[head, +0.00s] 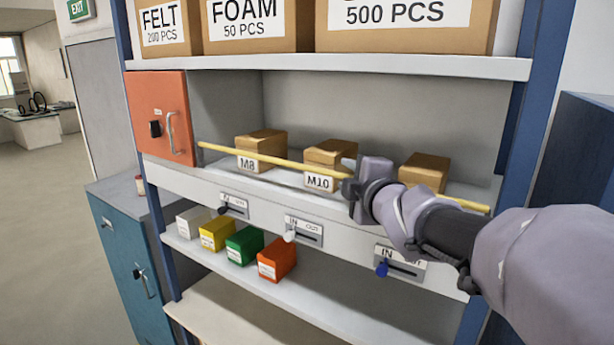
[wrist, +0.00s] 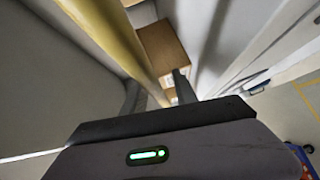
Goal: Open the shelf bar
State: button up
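The shelf bar (head: 262,157) is a long yellow rod across the front of the middle shelf bay, in front of the cartons. Its left end is by the orange cabinet; its right part shows again beyond my arm. In the wrist view the bar (wrist: 125,45) runs down between the two fingers of my gripper (wrist: 157,92). The fingers stand apart, with a gap by the right finger. Whether the left finger touches the bar is unclear.
Behind the bar stand the M8 carton (head: 262,148), the M10 carton (head: 328,163) and another carton (head: 424,171). An orange cabinet (head: 160,115) is at left. Small coloured boxes (head: 243,245) sit below, under IN/OUT levers (head: 303,232). A blue upright (head: 545,110) stands at right.

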jog(key=shift+w+f, duration=0.1)
jog(key=shift+w, duration=0.3)
jog(key=shift+s, duration=0.1)
grip_shut()
dwell(1.1)
